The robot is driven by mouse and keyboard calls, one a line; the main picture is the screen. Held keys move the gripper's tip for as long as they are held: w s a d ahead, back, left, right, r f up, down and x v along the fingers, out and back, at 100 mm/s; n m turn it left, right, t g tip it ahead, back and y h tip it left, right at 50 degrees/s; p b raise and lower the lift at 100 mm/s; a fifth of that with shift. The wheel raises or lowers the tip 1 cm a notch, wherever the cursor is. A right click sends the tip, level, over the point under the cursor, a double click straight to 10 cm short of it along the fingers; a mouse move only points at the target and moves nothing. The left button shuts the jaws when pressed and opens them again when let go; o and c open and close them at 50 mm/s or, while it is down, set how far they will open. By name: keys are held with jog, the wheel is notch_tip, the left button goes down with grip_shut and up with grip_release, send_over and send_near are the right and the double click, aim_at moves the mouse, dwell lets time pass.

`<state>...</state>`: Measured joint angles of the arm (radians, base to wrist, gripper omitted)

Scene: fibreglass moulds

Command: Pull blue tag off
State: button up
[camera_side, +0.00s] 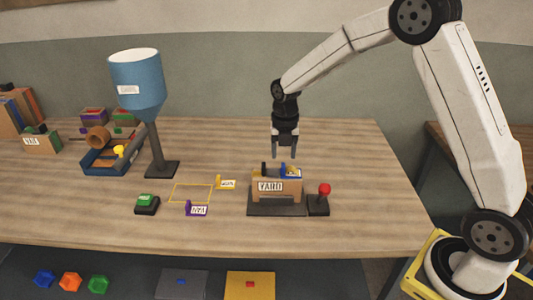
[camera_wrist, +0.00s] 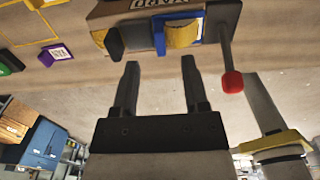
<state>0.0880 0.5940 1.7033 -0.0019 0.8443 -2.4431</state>
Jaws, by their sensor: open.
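The blue tag (camera_side: 292,174) sits at the top right of a brown box labelled YARD (camera_side: 270,187). In the wrist view the blue tag (camera_wrist: 159,42) is a blue frame around a curved yellow piece (camera_wrist: 182,34). My gripper (camera_side: 284,156) points down just above the box, near the blue tag. In the wrist view its two fingers (camera_wrist: 160,63) are spread, with nothing between them and the tag just beyond the tips. A black upright piece (camera_side: 264,168) stands on the box left of the tag.
The box stands on a dark base (camera_side: 262,209). A red-knobbed lever (camera_side: 324,190) is close on its right. A yellow tag (camera_side: 227,184), a purple tag (camera_side: 197,209) and a green button (camera_side: 147,201) lie left. A blue hopper (camera_side: 138,80) stands farther left.

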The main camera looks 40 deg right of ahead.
aim_at(283, 165)
jog(key=shift+f, duration=2.4)
grip_shut()
